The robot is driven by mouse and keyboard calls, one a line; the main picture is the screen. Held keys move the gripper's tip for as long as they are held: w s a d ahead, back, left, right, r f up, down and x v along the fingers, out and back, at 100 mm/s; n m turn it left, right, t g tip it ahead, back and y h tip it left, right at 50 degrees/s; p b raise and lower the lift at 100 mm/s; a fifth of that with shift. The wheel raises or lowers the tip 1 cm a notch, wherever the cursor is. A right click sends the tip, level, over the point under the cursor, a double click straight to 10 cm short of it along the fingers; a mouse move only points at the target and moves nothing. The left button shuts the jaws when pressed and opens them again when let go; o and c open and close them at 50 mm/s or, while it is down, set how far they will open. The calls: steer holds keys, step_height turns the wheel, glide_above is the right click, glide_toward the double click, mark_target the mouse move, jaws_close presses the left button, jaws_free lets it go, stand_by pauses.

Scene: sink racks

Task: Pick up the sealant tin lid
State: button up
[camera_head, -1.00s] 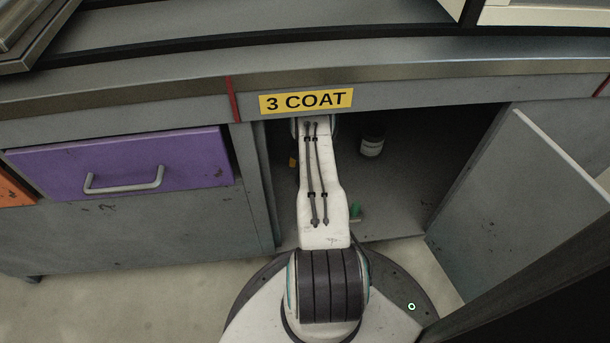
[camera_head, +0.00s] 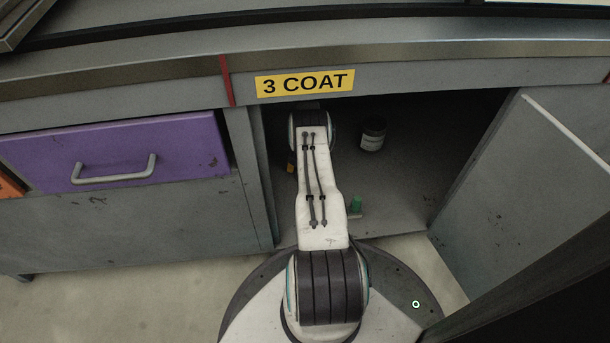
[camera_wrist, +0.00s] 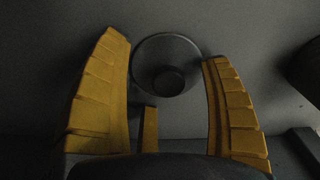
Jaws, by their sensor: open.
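In the wrist view, a round dark-grey piece with a raised rim and a darker round centre (camera_wrist: 167,65) lies between my fingertips; it looks like the sealant tin lid, though the picture is dim. My gripper (camera_wrist: 164,50) is open, one yellow finger on each side of it. The left finger is close to its rim and the right one is near its right edge; I cannot tell whether either touches. In the head view my arm reaches into the open cabinet and hides the lid and nearly all of my gripper.
A dark jar with a pale label (camera_head: 372,134) stands in the cabinet right of my arm. A small green item (camera_head: 356,203) is near the cabinet's front. The cabinet door (camera_head: 530,180) stands open at right. A purple drawer (camera_head: 115,155) is at left. The counter edge (camera_head: 420,75) passes above my arm.

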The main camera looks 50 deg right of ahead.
steer(key=c, duration=1.4)
steer(key=shift+o, duration=0.2)
